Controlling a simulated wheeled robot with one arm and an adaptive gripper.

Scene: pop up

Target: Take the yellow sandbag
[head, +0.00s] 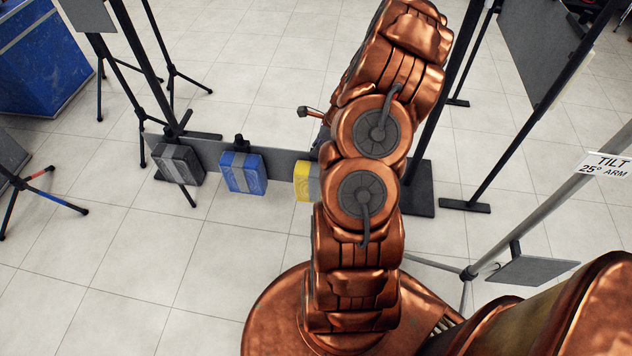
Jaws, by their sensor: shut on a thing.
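The yellow sandbag (303,181) is in the middle of the head view, at the right part of a low grey board. It has a grey band, and its right side is hidden behind my copper arm. My gripper is hidden behind the arm's links, so I cannot see its fingers or whether they touch the sandbag. A small dark and copper part shows just left of the arm, above the sandbag; I cannot tell what it is.
A blue sandbag (242,172) and a black sandbag (178,164) sit along the grey board (275,163), left of the yellow one. Black stands and tripod legs rise at left and right. A blue box (42,62) stands at upper left. The tiled floor in front is clear.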

